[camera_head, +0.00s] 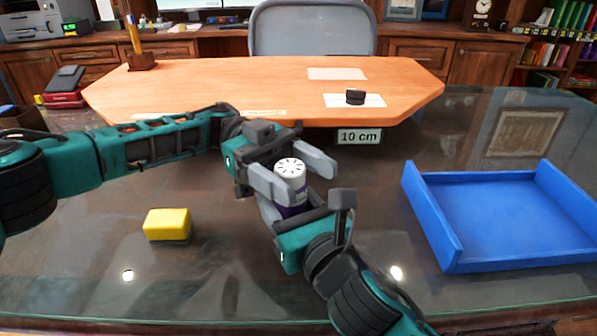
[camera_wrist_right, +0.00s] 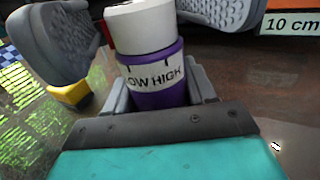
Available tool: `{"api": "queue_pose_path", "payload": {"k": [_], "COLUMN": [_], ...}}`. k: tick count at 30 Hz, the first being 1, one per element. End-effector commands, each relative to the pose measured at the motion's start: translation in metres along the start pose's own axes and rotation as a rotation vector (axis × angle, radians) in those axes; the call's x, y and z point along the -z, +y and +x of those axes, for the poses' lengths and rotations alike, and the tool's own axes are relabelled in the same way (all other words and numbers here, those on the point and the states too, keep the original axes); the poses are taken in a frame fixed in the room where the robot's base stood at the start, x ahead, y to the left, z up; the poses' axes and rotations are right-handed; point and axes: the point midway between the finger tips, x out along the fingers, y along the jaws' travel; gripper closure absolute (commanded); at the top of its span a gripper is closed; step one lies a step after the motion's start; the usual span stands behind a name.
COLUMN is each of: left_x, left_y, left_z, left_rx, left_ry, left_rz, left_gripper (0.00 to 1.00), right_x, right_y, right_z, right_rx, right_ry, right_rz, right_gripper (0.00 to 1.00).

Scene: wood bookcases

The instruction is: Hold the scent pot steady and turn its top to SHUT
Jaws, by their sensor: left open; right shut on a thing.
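The scent pot has a purple body (camera_wrist_right: 160,95) with a white band reading "OW HIGH" in the right wrist view, and a white slotted top (camera_head: 291,168) in the head view. My right gripper (camera_head: 289,210) is shut on the purple body and holds the pot upright. My left gripper (camera_head: 311,181) is open, with one finger on each side of the white top; its fingers show blurred in the right wrist view (camera_wrist_right: 135,35). I cannot tell whether they touch the top. No SHUT mark is readable, and part of the band is out of sight.
A yellow block (camera_head: 168,224) lies on the dark glossy table left of the grippers. A blue open tray (camera_head: 436,225) stands to the right. Behind is a raised wooden desktop (camera_head: 230,82) with a "10 cm" label (camera_head: 360,136) and a small black object (camera_head: 355,97).

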Motion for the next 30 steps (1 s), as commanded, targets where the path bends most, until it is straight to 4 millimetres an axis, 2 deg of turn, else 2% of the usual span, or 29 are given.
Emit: {"api": "queue_pose_path", "payload": {"k": [4,7,15,21,30], "left_x": [0.002,0.013,0.065,0.092,0.101], "left_y": [0.000,0.000,0.000,0.000,0.000], "left_z": [0.001,0.001,0.000,0.000,0.000], "left_rx": [-0.002,-0.002,-0.001,0.000,0.000], "left_ry": [0.001,0.000,-0.001,-0.001,0.000], "left_rz": [0.000,0.002,0.004,0.002,0.000], "left_gripper": [0.30,0.30,0.30,0.30,0.30], "right_x": [0.001,0.001,0.001,0.001,0.001], "right_y": [0.000,0.000,0.000,0.000,-0.001], "right_z": [0.000,0.000,0.001,0.001,0.001], "right_rx": [0.000,0.001,0.001,0.001,0.002], "right_ry": [0.003,0.003,0.003,0.002,0.002], "right_rz": [0.001,0.001,0.001,0.000,0.000], "right_gripper": [0.83,0.83,0.83,0.83,0.83]}}
